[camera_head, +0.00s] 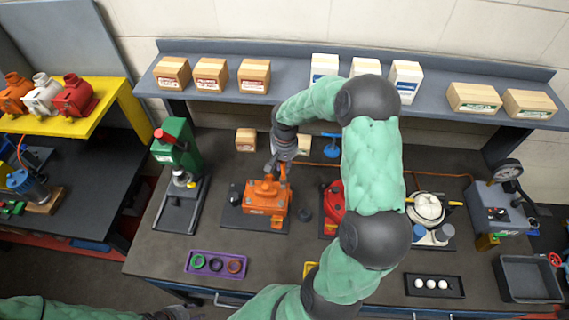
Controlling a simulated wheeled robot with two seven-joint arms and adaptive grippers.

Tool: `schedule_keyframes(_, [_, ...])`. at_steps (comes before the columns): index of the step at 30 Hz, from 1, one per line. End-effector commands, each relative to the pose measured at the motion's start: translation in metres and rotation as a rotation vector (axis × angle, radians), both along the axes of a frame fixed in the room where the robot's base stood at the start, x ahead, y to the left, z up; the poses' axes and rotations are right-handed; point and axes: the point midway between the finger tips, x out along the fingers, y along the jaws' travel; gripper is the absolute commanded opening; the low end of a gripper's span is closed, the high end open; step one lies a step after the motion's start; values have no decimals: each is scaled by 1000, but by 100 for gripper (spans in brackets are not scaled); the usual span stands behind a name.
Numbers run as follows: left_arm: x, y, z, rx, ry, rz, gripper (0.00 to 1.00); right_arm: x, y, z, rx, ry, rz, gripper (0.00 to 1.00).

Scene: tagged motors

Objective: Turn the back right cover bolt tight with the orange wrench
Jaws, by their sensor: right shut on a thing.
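An orange motor (265,200) stands on a dark plate in the middle-left of the bench. My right gripper (276,168) reaches down from above to its back right and is shut. A small orange piece at the fingers looks like the orange wrench (284,172); it is too small to tell how it sits on a bolt. The back right cover bolt is hidden behind the gripper and the wrench. My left gripper (175,314) is at the bottom edge, away from the motor, and its jaws cannot be made out.
My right arm covers much of a red motor (333,203) to the right. A green press (176,150) stands left. A purple tray (216,265) with rings lies in front. A shelf (290,88) with boxes runs behind. A black tray (434,286) holds white balls at right.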

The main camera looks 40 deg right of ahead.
Motion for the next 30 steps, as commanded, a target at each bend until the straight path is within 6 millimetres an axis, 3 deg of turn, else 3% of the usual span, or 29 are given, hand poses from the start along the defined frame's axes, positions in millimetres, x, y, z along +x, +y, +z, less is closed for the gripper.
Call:
schedule_keyframes(9, [0, 0, 6, 0, 0, 0, 40, 2, 0, -3, 0, 1, 349, 0])
schedule_keyframes(15, [0, 0, 8, 0, 0, 0, 40, 3, 0, -5, 0, 0, 488, 0])
schedule_keyframes(30, [0, 0, 9, 0, 0, 0, 40, 3, 0, -6, -1, 0, 530, 0])
